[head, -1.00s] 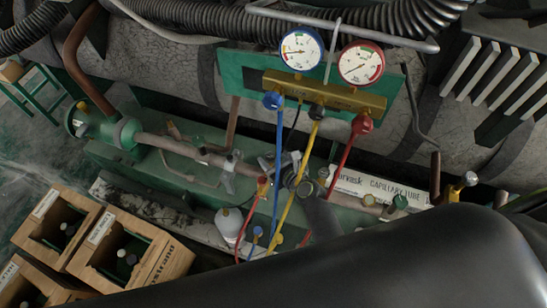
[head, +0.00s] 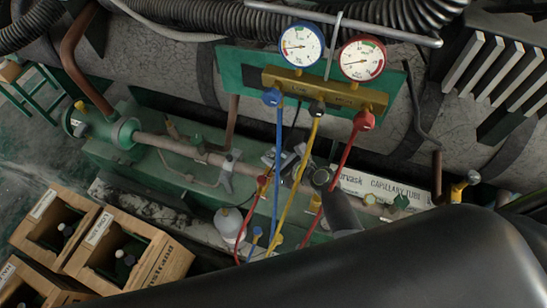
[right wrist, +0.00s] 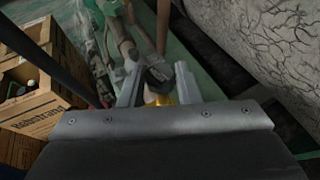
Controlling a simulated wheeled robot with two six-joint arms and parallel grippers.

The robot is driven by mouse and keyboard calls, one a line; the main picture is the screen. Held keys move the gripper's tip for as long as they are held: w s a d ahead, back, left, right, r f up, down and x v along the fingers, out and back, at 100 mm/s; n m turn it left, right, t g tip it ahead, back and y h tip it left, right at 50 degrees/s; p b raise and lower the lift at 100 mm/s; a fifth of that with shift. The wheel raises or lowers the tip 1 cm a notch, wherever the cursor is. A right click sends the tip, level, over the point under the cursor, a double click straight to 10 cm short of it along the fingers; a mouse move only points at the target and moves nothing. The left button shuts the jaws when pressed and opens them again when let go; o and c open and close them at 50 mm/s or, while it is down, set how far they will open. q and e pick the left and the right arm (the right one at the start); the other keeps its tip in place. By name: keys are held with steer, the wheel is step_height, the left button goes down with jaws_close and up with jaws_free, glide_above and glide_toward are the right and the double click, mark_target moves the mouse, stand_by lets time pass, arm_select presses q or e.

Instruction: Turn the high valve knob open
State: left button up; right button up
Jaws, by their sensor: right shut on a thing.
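The gauge manifold (head: 325,89) carries a blue-rimmed gauge (head: 301,45) and a red-rimmed gauge (head: 362,60). A blue knob (head: 272,97) is at its left end and a red knob (head: 364,121) at its right end. My right gripper (head: 303,166) is below the manifold, by the pipe, apart from the red knob. In the right wrist view, its fingers (right wrist: 157,85) are shut on a dark knob-like part (right wrist: 158,75) with yellow below it. I cannot tell whether this is the high valve knob. My left gripper is not in view.
Blue (head: 278,160), yellow (head: 300,178) and red (head: 347,150) hoses hang close around the right gripper. A white bottle (head: 229,224) stands below. Wooden crates (head: 165,262) with bottles are at lower left. A green-ended pipe (head: 170,145) runs behind.

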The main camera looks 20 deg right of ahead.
steer(key=n+g+y, duration=0.1)
steer(key=n, duration=0.1)
steer(key=n+g+y+b, duration=0.1)
steer(key=g+y, duration=0.1)
steer(key=n+g+y, duration=0.1)
steer(key=n, duration=0.1)
steer(key=shift+w+d+f+n+g+b, duration=0.1)
steer(key=shift+w+d+n+g+b, duration=0.2)
steer(key=shift+w+d, duration=0.05)
steer(key=n+g, duration=0.1)
steer(key=n+g+y+b, duration=0.1)
steer(key=n+g, duration=0.1)
steer(key=n+g+y+b, duration=0.1)
steer(key=g, duration=0.1)
steer(key=shift+w+n, duration=0.35)
steer(key=shift+n, duration=0.05)
steer(key=shift+n+g+b, duration=0.3)
steer(key=shift+g, duration=0.2)
steer(key=shift+n+g+b, duration=0.35)
steer(key=shift+n+g, duration=0.35)
steer(key=shift+g, duration=0.1)
steer(key=o, duration=1)
steer(key=shift+c, duration=0.2)
steer(key=shift+d, duration=0.15)
steer(key=v, duration=1.2)
steer(key=shift+w+f, duration=0.1)
